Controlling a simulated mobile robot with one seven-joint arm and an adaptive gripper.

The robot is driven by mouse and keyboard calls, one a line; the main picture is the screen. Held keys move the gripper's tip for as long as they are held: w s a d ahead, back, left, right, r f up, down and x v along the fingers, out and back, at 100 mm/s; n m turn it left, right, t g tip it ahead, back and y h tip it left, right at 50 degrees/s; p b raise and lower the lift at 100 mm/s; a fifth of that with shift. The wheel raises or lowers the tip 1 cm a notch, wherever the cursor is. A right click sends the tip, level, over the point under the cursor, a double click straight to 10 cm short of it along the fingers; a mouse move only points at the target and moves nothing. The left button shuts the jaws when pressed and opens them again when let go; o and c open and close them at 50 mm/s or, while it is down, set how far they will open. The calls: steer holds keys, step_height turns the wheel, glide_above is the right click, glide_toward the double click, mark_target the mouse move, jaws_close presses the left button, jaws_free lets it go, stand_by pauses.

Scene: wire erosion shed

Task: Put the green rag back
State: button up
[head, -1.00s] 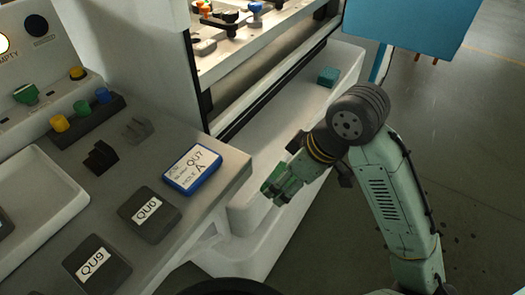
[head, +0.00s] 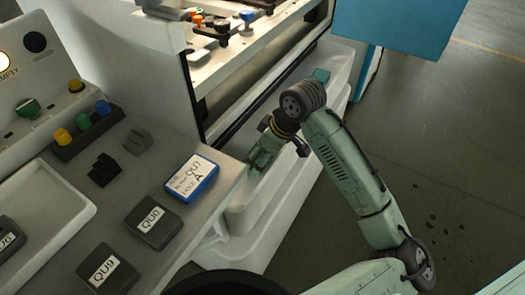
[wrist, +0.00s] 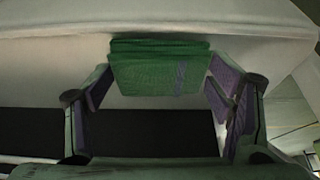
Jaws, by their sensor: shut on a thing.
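The green rag (wrist: 160,66) is a folded, layered green cloth in the wrist view. It sits between the two fingers of my gripper (wrist: 160,88), which is shut on it. In the head view my gripper (head: 257,160) is over the white ledge of the machine, just right of the grey bench's edge. The rag cannot be told apart from the green gripper there. In the wrist view a pale surface lies behind the rag; whether the rag touches it, I cannot tell.
A small teal block (head: 321,75) lies on the far part of the white ledge (head: 285,190). The grey bench at left holds a blue-edged QU7 case (head: 192,178), dark QU0 (head: 152,221) and QU9 (head: 107,270) blocks and a white tray (head: 40,215). A blue panel (head: 398,22) stands at upper right.

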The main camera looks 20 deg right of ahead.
steer(key=shift+f, duration=0.2)
steer(key=o, duration=1.1)
steer(key=shift+r, duration=0.3)
steer(key=b+v, duration=0.2)
steer(key=v, duration=0.9)
steer(key=shift+s+r, duration=0.2)
steer(key=shift+r, duration=0.15)
steer(key=shift+d, duration=0.1)
